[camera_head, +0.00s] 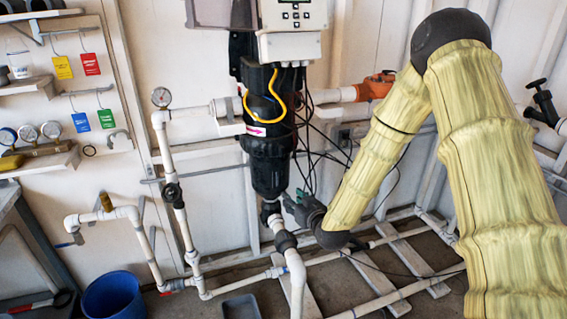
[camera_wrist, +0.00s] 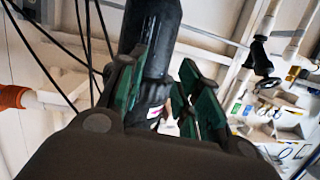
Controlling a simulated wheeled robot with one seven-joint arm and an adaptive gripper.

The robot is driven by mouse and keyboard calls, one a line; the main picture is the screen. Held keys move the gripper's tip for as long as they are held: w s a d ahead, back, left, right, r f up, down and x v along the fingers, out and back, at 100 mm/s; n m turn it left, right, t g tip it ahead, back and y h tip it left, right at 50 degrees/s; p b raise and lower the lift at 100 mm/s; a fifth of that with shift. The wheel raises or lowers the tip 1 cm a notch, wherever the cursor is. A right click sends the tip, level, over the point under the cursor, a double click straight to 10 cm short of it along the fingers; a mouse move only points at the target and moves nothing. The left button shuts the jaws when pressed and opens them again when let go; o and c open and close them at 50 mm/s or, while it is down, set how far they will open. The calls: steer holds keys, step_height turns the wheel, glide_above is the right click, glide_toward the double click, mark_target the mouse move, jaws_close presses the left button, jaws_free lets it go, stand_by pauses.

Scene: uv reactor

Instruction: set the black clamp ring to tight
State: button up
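The black reactor housing (camera_head: 268,165) hangs upright on the wall under a grey control box. A black ring-like band (camera_head: 266,146) crosses its middle; I cannot tell for sure that this is the clamp ring, or how tight it is. My gripper (camera_head: 291,203) is at the right of the housing's narrow lower end. In the wrist view my gripper (camera_wrist: 166,78) has its two green-padded fingers apart. The black housing (camera_wrist: 152,28) shows behind and between the fingertips. Whether they touch it is unclear. Nothing is visibly held.
Thin black cables (camera_head: 310,140) hang right of the housing, and a yellow cable (camera_head: 262,112) loops on its front. White pipes (camera_head: 296,270) run below. An orange valve (camera_head: 376,86) is at the right. A blue bucket (camera_head: 113,296) stands on the floor at the left.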

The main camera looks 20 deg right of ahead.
mark_target(283, 154)
steer(key=w+d+r+t, duration=0.2)
steer(key=w+r+t, duration=0.15)
steer(key=r, duration=0.45)
steer(key=shift+g, duration=0.35)
steer(key=w, duration=0.7)
steer(key=w+a, duration=0.1)
steer(key=w, duration=0.3)
steer(key=shift+w+a+r, duration=0.1)
steer(key=shift+w, duration=0.05)
jaws_close()
